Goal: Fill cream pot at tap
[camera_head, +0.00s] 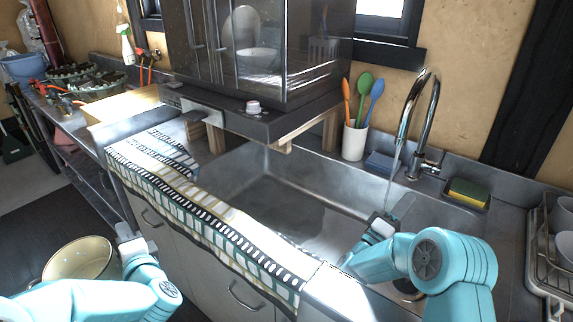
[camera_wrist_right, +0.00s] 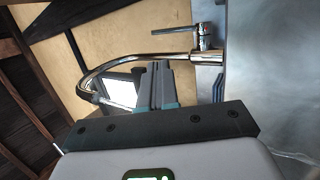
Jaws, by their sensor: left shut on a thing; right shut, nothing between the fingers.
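The cream pot (camera_head: 82,262) is at the lower left of the head view, in front of the counter and away from the sink. My left gripper (camera_head: 124,234) is shut on its right rim. The inside looks pale and empty. The tap (camera_head: 425,100) stands behind the sink (camera_head: 290,195), and a thin stream of water (camera_head: 392,172) runs from its spout. My right gripper (camera_head: 381,222) is over the right part of the sink, below the spout, shut and empty. The right wrist view shows its closed fingers (camera_wrist_right: 157,85) in front of the tap's curved neck (camera_wrist_right: 135,58).
A patterned towel (camera_head: 205,213) lies over the counter's front edge. A dark cabinet (camera_head: 260,50) overhangs the sink's left. A cup of spoons (camera_head: 354,142), a blue sponge (camera_head: 381,164) and a yellow-green sponge (camera_head: 468,193) line the back. A dish rack (camera_head: 550,250) stands right.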

